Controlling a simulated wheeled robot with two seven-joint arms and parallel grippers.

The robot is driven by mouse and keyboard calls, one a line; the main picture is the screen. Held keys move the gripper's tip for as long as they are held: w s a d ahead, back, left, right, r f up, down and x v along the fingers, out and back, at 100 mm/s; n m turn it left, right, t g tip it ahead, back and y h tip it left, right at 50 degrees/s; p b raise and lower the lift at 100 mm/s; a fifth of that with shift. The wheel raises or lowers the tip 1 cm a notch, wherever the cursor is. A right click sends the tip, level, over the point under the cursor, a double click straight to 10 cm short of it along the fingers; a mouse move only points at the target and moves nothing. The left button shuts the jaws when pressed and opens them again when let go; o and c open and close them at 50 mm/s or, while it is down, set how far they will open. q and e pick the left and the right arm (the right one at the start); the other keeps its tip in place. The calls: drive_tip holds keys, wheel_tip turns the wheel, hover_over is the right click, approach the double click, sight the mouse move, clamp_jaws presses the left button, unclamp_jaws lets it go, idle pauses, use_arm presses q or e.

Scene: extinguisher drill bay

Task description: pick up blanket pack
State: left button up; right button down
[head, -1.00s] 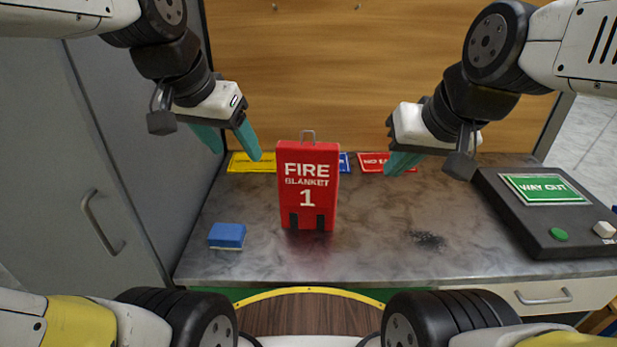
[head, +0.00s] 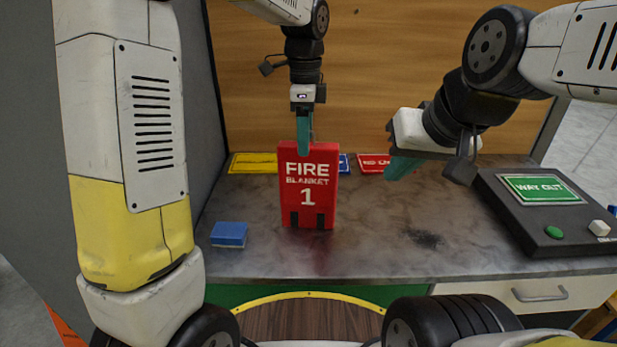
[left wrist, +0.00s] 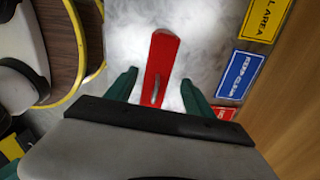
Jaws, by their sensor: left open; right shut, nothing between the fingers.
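The blanket pack (head: 308,188) is a red upright box marked "FIRE BLANKET 1", standing on the grey worktop (head: 370,225). My left gripper (head: 304,150) points down at its top edge, with its teal fingers overlapping the top handle in the head view. In the left wrist view, the pack (left wrist: 161,58) with its metal handle (left wrist: 155,92) lies between the two spread fingers (left wrist: 155,88), with gaps on both sides. My right gripper (head: 396,172) is shut and empty, to the right of the pack above the worktop.
A blue sponge-like block (head: 229,234) lies left of the pack. A dark console with a "WAY OUT" sign (head: 541,189) and green button stands at the right. Yellow (head: 252,163), blue (left wrist: 240,74) and red (head: 374,163) signs lie along the back wall. The front middle is clear.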

use_arm(q)
hover_over(308, 182)
drive_tip(key=w, duration=0.2)
wheel_tip(308, 182, down, 6)
drive_tip(key=r, duration=0.1)
drive_tip(key=shift+a+f, duration=0.25)
drive_tip(key=shift+a, duration=0.05)
clamp_jaws()
drive_tip(key=shift+r, duration=0.1)
idle(0.8)
